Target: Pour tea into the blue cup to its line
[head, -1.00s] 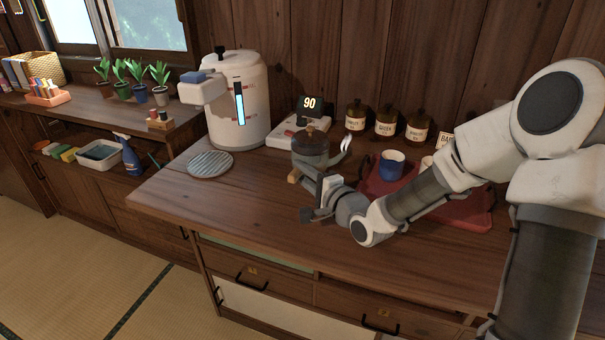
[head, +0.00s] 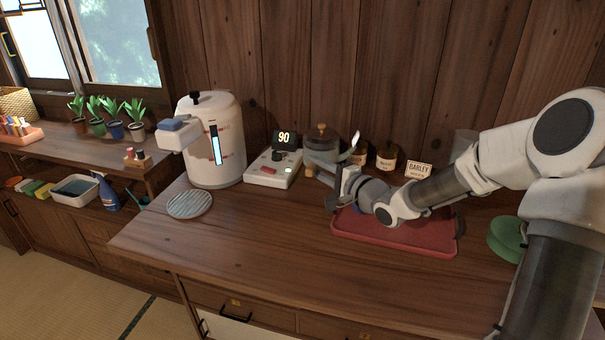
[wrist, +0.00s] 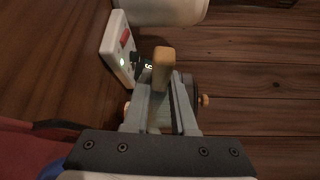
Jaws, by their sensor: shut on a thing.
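My gripper (head: 336,181) is shut on the wooden handle (wrist: 163,66) of a grey teapot (head: 321,152). The teapot has a brown lid and a pale spout that points right in the head view. It looks roughly upright and held up by the tray's back left side; its gap above the counter cannot be told. The blue cup (head: 357,208) is almost wholly hidden behind my wrist, with only a sliver of blue showing above the red tray (head: 410,238). A blue edge shows at the bottom left of the wrist view (wrist: 52,171). The cup's line and contents are hidden.
A white water dispenser (head: 208,150) and a base reading 90 (head: 268,170) stand left of the teapot. Jars (head: 387,157) and a barley sign (head: 418,171) are behind the tray. Green discs (head: 505,240) lie right. The front counter is clear around a striped round mat (head: 189,204).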

